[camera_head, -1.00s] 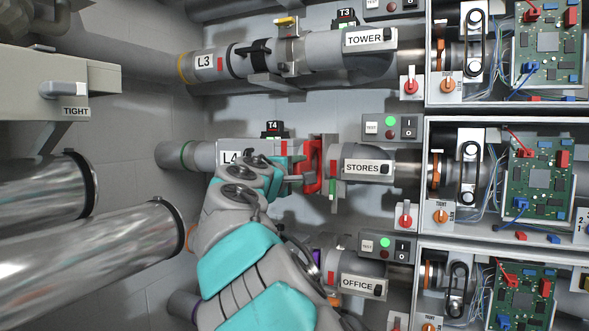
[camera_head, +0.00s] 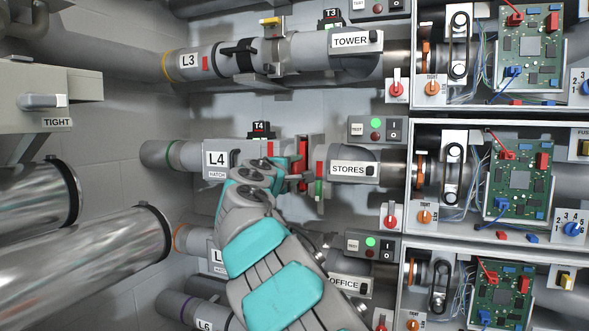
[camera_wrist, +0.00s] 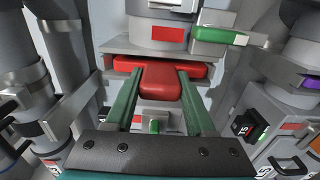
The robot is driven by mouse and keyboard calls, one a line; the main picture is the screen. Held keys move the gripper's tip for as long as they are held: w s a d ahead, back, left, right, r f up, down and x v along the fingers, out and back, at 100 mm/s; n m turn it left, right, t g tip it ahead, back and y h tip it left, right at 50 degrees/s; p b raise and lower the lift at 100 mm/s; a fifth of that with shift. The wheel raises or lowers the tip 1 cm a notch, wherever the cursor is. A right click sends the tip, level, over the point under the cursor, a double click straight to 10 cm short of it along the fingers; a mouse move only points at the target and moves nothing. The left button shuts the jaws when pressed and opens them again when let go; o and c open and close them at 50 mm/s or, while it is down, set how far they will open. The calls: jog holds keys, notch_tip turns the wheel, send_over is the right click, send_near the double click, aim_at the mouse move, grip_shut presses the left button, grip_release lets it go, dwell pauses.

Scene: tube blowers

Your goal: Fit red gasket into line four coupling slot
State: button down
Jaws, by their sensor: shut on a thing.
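The red gasket (camera_head: 302,150) stands at the coupling slot of line four, between the L4 pipe (camera_head: 216,159) and the STORES pipe (camera_head: 352,168). My gripper (camera_head: 296,178) is shut on the gasket's tab. In the wrist view the green fingers of my gripper (camera_wrist: 158,88) hold the tab from both sides. The wide part of the gasket (camera_wrist: 190,71) lies between the grey coupling faces, partly hidden by them. I cannot tell how deep it sits. My arm hides part of the L4 pipe.
A green lever (camera_wrist: 215,35) juts out beside the slot; red blocks mark the coupling halves. The L3 TOWER line (camera_head: 300,55) runs above and the OFFICE line (camera_head: 350,284) below. Open cabinets with circuit boards (camera_head: 520,180) stand at the right. Large metal pipes (camera_head: 90,265) fill the lower left.

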jog(key=shift+w, duration=0.2)
dwell(0.5)
jog(key=shift+c, duration=0.9)
grip_release()
jog(key=shift+s, duration=0.15)
jog(key=shift+b+v, duration=0.35)
jog(key=shift+v, duration=3.45)
